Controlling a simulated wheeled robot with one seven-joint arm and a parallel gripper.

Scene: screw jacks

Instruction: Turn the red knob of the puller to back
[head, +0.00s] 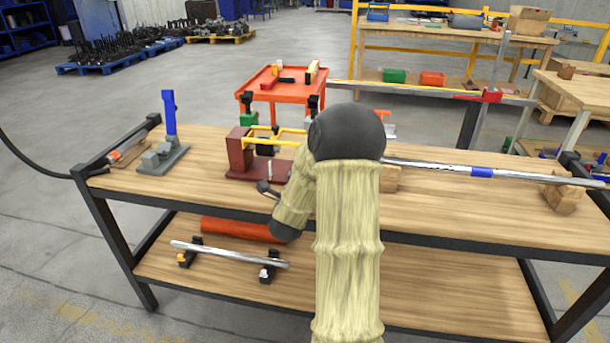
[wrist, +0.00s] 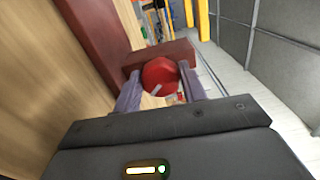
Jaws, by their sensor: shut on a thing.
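The puller (head: 238,150) stands on the workbench in the head view, with a dark red frame and yellow rods. My arm covers its right part, and its knob cannot be made out there. In the wrist view the round red knob (wrist: 160,73) sits against a dark red block of the puller (wrist: 180,48) and bears a light pointer mark at its lower edge. My gripper (wrist: 160,88) has one finger on each side of the knob and is shut on it. My fingers are not clear in the head view.
A grey tool with a blue upright handle (head: 169,112) stands left of the puller. To the right, a long silver bar (head: 520,178) rests on wooden blocks. An orange cart (head: 288,92) stands behind the bench. Bare bench top (head: 440,200) lies front right.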

